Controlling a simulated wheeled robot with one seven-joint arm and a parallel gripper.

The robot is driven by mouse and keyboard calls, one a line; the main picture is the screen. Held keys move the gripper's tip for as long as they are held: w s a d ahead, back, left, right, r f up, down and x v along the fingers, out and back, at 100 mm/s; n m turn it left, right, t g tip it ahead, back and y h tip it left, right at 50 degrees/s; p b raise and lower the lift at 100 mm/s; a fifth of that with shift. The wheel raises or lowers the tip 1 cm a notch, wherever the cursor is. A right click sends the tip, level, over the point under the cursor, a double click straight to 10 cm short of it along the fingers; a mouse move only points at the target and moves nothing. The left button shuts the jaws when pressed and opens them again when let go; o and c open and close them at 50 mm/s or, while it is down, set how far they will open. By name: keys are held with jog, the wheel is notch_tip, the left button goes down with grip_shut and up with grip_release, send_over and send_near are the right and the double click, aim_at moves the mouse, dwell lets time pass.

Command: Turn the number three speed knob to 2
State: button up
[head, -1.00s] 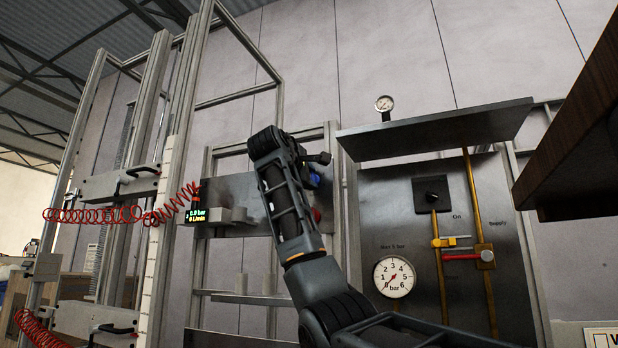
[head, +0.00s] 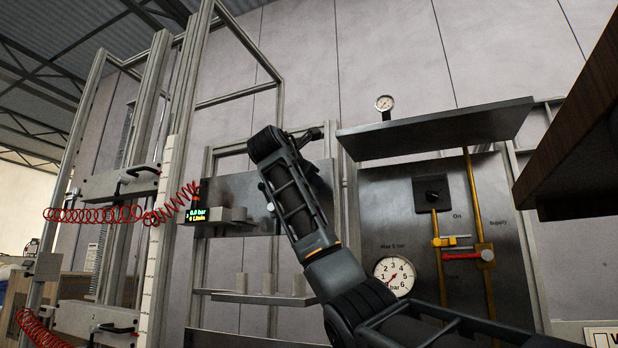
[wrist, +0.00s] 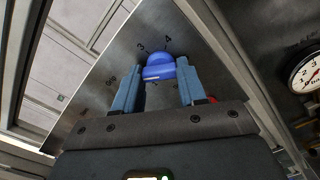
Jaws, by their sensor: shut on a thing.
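A blue knob (wrist: 160,68) sits on a grey metal panel (wrist: 118,60) in the wrist view. My gripper (wrist: 158,72) is shut on it, with one blue-grey finger on each side. In the head view the panel (head: 228,190) is partly behind my arm, which hides the blue knob.
A bit of red (wrist: 212,99) shows behind my right finger. A round dial (head: 394,276) and a board with a black switch (head: 432,194) and yellow pipes stand to the right. A metal shelf (head: 440,128) juts out above.

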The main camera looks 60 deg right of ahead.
jog(key=shift+f+n, duration=0.2)
jog(key=shift+n, duration=0.4)
jog(key=o, duration=1.1)
jog(key=shift+r, duration=0.1)
jog(key=shift+c, duration=0.2)
jog(key=a+b, duration=0.2)
jog(key=a, duration=0.6)
jog(key=shift+s+b, duration=0.3)
jog(key=shift+b, duration=0.1)
